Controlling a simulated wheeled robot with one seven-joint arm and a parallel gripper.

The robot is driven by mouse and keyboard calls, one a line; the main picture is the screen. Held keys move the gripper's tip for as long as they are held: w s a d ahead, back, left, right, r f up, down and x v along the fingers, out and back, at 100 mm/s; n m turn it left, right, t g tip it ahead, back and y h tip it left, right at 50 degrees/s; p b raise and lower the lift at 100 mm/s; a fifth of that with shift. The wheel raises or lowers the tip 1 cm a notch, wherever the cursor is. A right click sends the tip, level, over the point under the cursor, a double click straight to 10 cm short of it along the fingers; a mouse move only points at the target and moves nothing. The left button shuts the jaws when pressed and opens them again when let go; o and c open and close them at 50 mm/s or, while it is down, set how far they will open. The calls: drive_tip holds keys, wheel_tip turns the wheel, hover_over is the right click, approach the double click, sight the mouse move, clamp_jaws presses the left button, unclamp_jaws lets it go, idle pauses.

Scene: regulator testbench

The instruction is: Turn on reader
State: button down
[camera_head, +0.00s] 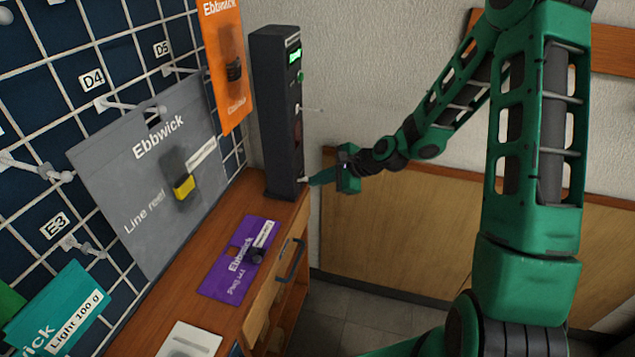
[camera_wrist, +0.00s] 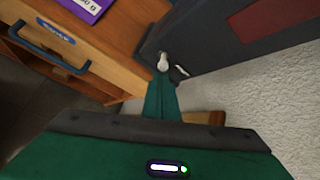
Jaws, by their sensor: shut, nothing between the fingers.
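The reader is a tall dark grey box (camera_head: 274,120) standing upright at the far end of the wooden counter. Its front has a lit green display (camera_head: 294,57) near the top and white levers or knobs, one mid-height and one near the base. My gripper (camera_head: 312,181) is at the low front of the box, its fingertips beside the lower white knob. In the wrist view my shut fingers (camera_wrist: 161,98) reach toward the white knob (camera_wrist: 163,63), with a small dark-and-white piece beside it. I cannot tell whether they touch.
A purple Ebbwick card (camera_head: 240,258) lies on the counter (camera_head: 186,288). A drawer handle (camera_head: 292,260) juts from the counter's front. A pegboard (camera_head: 60,40) with hanging cards, including a grey one (camera_head: 150,150) and an orange one (camera_head: 222,60), stands left. Floor to the right is clear.

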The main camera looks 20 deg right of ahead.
drive_tip(key=shift+r, duration=0.45)
drive_tip(key=s+d+r, duration=0.4)
drive_tip(key=r, duration=0.3)
drive_tip(key=shift+s+r, duration=0.2)
drive_tip(key=shift+r, duration=0.2)
drive_tip(key=s+d+r+n+g+h, duration=0.1)
drive_tip(key=s+d+n+g+h, duration=0.2)
drive_tip(key=s+d, duration=0.5)
drive_tip(key=s+d+r+n+g+h, duration=0.1)
drive_tip(key=s+d+r+n+h, duration=0.15)
drive_tip(key=s+d+n, duration=0.55)
drive_tip(key=s+d+r+g, duration=0.1)
drive_tip(key=s, duration=0.9)
drive_tip(key=s+r+n+g+h, duration=0.1)
drive_tip(key=s+r+g, duration=0.1)
drive_tip(key=s, duration=0.9)
drive_tip(key=shift+d+r, duration=0.15)
drive_tip(key=shift+d, duration=0.25)
